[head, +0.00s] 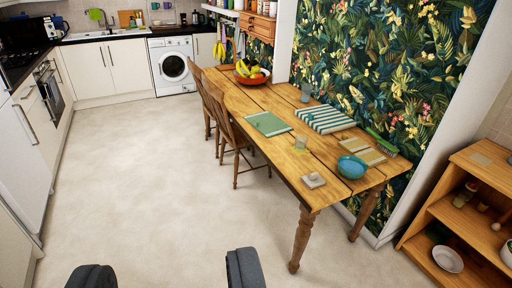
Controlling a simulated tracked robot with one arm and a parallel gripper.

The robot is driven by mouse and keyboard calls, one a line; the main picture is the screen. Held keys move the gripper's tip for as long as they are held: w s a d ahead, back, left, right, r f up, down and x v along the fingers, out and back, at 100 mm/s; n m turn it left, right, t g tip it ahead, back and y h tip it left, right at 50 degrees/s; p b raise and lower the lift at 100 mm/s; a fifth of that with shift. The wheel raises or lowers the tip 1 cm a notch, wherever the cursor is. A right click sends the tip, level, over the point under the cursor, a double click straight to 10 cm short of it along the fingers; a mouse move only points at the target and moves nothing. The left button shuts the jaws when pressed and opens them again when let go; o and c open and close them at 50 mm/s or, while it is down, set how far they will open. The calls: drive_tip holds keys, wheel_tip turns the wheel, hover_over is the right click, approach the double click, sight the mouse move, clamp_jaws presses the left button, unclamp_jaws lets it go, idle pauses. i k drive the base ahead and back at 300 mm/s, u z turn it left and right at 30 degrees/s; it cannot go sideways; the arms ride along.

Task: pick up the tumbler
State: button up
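A small grey, see-through cup that looks like the tumbler (305,93) stands upright at the far side of the wooden table (232,98), near the patterned wall. A small yellowish glass or candle (300,142) stands nearer, mid-table; I cannot tell which of the two is meant. My gripper (168,274) shows at the bottom edge, its two dark fingers wide apart with only floor between them. It is well away from the table, to the left and nearer, and touches nothing.
The table also bears a fruit bowl (252,77), striped cloth (325,119), green mat (268,124), turquoise bowl (352,167), green brush (382,142) and small pale block (313,180). Two chairs stand along its left side. Wooden shelves (470,215) stand right. Floor left of the table is clear.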

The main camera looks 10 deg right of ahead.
sight(301, 143)
drive_tip(key=z, duration=0.1)
drive_tip(key=i, duration=2.95)
drive_tip(key=z, duration=0.15)
